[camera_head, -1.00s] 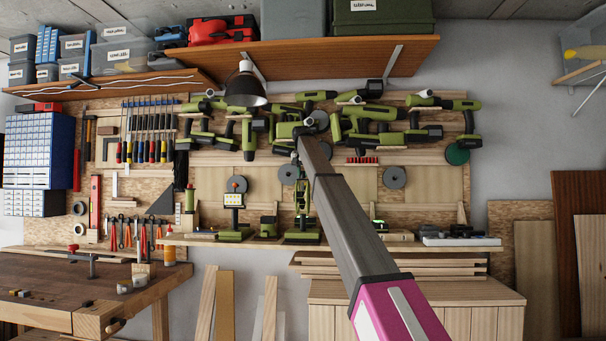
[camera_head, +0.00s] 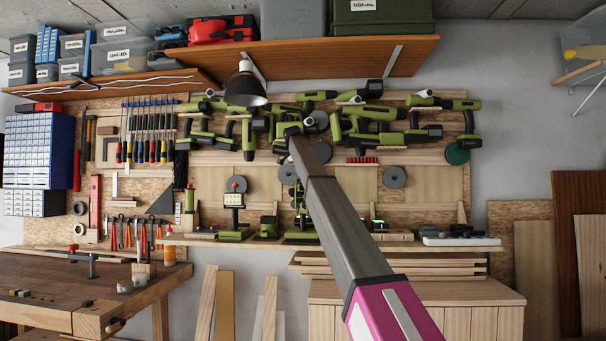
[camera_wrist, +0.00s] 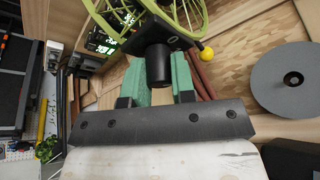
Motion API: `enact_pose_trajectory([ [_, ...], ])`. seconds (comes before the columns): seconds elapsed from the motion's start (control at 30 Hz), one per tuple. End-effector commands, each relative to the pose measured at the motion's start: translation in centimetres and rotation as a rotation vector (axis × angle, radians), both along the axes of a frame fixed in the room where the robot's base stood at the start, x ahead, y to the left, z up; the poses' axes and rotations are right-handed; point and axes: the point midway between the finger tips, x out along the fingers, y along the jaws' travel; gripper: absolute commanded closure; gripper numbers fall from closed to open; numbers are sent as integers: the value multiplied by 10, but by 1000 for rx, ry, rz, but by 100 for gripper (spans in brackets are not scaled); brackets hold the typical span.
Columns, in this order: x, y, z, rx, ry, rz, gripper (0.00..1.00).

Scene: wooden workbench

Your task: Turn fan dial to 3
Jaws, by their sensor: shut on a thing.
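The fan shows in the wrist view as a green wire cage (camera_wrist: 170,14) at the top, with a dark housing below it. A black round dial (camera_wrist: 158,66) sticks out from the housing. My gripper (camera_wrist: 160,86) has its two teal fingers on either side of the dial, shut on it. The dial's markings cannot be read, so its setting cannot be told. In the head view my arm covers my gripper, and I cannot make out the dial there.
A grey disc (camera_wrist: 292,79) hangs on the wooden wall right of my gripper. A small yellow ball (camera_wrist: 207,54) is close to the fan. In the head view, green power tools (camera_head: 365,112) crowd the wall above the narrow shelf (camera_head: 400,245). A lamp (camera_head: 246,88) hangs above.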

Motion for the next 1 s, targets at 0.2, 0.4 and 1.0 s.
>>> enact_pose_trajectory([
  [0.2,1,1,1,0,0,-187,100],
  [0.4,1,1,1,0,0,-321,100],
  [1.0,0,1,1,1,0,-456,100],
])
